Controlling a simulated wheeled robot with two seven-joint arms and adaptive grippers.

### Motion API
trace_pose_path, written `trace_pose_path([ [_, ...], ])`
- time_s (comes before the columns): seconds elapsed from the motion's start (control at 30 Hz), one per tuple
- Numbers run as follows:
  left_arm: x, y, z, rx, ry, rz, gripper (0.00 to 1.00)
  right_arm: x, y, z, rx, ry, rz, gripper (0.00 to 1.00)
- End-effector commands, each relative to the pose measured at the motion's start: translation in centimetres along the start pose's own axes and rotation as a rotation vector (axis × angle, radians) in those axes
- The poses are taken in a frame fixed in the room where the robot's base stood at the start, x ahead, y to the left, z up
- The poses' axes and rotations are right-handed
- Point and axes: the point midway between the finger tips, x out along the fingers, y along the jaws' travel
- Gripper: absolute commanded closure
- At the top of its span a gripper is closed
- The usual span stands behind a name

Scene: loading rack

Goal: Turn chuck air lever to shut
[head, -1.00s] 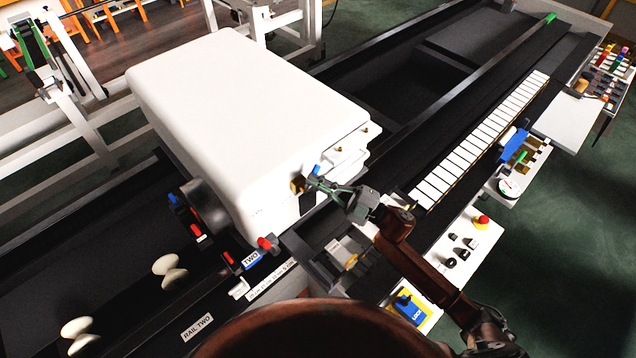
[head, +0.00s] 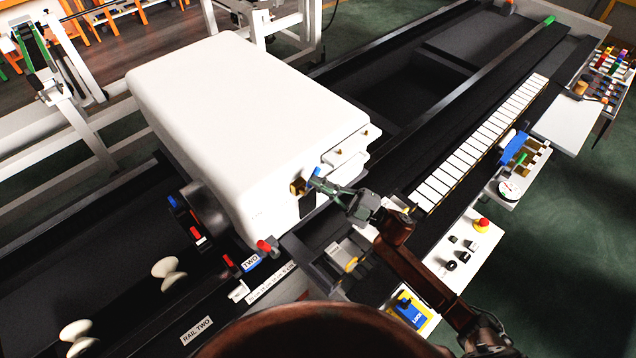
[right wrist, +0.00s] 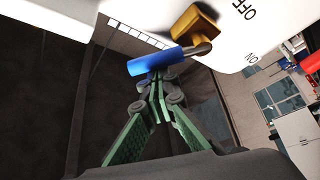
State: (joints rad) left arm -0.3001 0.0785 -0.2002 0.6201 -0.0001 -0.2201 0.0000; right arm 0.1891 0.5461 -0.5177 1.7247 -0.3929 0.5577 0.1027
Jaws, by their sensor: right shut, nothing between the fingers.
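The chuck air lever is a short blue handle (head: 315,173) on a brass valve body (head: 298,187), on the side of the large white housing (head: 245,110). My right gripper (head: 317,184) is shut and empty, its fingertips at the blue handle. In the right wrist view the closed green fingers (right wrist: 155,80) meet at the underside of the blue handle (right wrist: 150,63); they seem to touch it, not grip it. The brass body (right wrist: 194,25) sits beside printed OFF and ON marks, with the handle pointing left. My left gripper is not in view.
To the right are a black rail with white tiles (head: 470,155), a panel with a red button (head: 481,224), and a gauge (head: 509,188). A blue-and-yellow lock (head: 408,309) sits nearer.

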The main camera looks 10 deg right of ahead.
Motion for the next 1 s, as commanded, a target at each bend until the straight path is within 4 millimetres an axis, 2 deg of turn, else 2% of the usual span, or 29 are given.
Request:
trace_pose_path([
  [0.37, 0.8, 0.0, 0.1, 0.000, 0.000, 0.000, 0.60, -0.5, -0.1, 0.8, 0.134, -0.001, 0.080, 1.00],
  [0.87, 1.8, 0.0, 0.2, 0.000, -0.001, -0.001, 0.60, -1.8, -0.5, 2.9, 0.520, 0.000, 0.308, 1.00],
  [1.0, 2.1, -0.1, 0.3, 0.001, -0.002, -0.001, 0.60, -2.0, -0.7, 3.3, 0.519, -0.002, 0.306, 1.00],
])
